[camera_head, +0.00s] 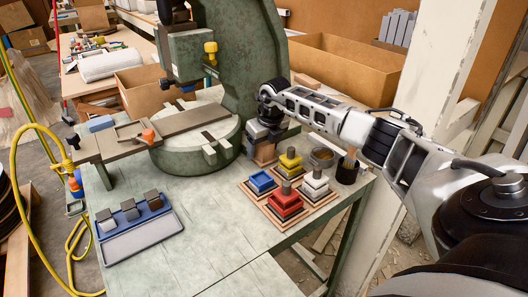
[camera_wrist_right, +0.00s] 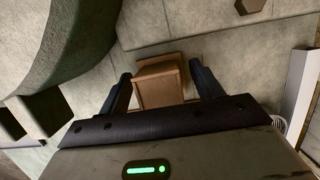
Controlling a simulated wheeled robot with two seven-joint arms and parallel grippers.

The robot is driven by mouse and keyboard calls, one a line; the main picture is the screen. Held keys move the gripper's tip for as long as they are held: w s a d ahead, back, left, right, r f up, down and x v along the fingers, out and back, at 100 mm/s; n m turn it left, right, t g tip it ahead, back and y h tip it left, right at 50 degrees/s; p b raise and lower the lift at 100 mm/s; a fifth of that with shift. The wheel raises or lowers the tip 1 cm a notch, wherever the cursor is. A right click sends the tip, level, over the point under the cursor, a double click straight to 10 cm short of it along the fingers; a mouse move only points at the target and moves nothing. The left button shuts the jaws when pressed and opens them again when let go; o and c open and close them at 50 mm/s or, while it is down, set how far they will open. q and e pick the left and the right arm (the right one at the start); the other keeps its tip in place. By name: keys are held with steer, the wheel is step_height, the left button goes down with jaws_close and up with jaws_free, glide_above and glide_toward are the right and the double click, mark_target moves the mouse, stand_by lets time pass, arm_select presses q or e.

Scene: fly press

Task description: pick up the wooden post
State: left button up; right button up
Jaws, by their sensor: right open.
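The wooden post (camera_head: 264,154) is a short, square brown block on the green table, just right of the press's round base. In the right wrist view the wooden post (camera_wrist_right: 160,84) lies between the two dark fingers, with a narrow gap seen on each side. My right gripper (camera_head: 264,141) reaches down over the post from the right and hides its upper part. It is open, one finger on either side of the post. My left gripper is not in view.
The green press (camera_head: 196,149) stands close to the left of my right gripper. Coloured stacked trays (camera_head: 286,203) sit in front, and a dark cup with brushes (camera_head: 347,170) stands to the right. The front middle of the table is clear.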

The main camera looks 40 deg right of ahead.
steer(key=c, duration=1.1)
steer(key=shift+r, duration=0.15)
